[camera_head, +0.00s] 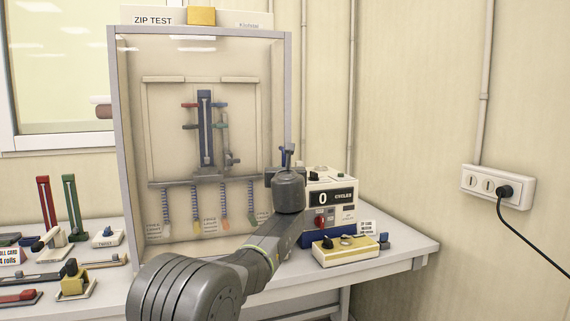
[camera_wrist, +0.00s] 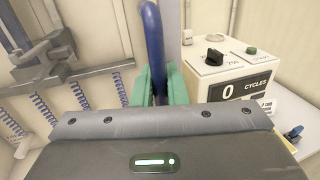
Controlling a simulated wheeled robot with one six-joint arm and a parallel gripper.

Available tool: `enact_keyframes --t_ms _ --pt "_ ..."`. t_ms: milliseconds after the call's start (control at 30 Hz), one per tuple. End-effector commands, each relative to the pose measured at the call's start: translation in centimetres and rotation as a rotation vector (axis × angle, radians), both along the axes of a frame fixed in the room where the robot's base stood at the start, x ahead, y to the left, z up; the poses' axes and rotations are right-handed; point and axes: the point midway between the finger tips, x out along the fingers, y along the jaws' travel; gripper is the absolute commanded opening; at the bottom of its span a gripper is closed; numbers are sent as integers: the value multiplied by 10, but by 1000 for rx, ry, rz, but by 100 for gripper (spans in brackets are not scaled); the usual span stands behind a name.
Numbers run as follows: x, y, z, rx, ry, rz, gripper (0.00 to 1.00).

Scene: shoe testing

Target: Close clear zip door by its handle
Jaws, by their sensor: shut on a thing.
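The clear zip door (camera_head: 135,110) stands upright across the front of the grey-framed cabinet labelled ZIP TEST, and the zip rig shows through it. It looks flush or nearly so with the frame, but I cannot tell whether a small gap is left. Its blue handle (camera_wrist: 153,45) is at the door's right edge. My gripper (camera_wrist: 157,84) has its green fingers shut around the lower part of this handle. In the head view, my gripper (camera_head: 286,168) is at the cabinet's right edge, and my wrist hides most of the fingers.
The CYCLES counter box (camera_head: 333,205) stands close to the right of my gripper, with a yellow control box (camera_head: 345,250) in front. A wall socket (camera_head: 497,186) is at right.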

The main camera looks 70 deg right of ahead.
Motion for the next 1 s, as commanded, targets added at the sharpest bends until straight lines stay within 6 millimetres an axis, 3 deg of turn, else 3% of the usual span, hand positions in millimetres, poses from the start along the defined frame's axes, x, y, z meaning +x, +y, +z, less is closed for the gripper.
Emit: enact_keyframes --t_ms 300,767,800,833,1000 --pt "11 -15 0 -1 -2 45 0" --pt "12 -17 -1 -3 -2 50 0" --pt "12 -17 -1 -3 -2 50 14" --pt "12 -17 -1 -3 -2 50 18" --pt "12 -17 -1 -3 -1 49 18"
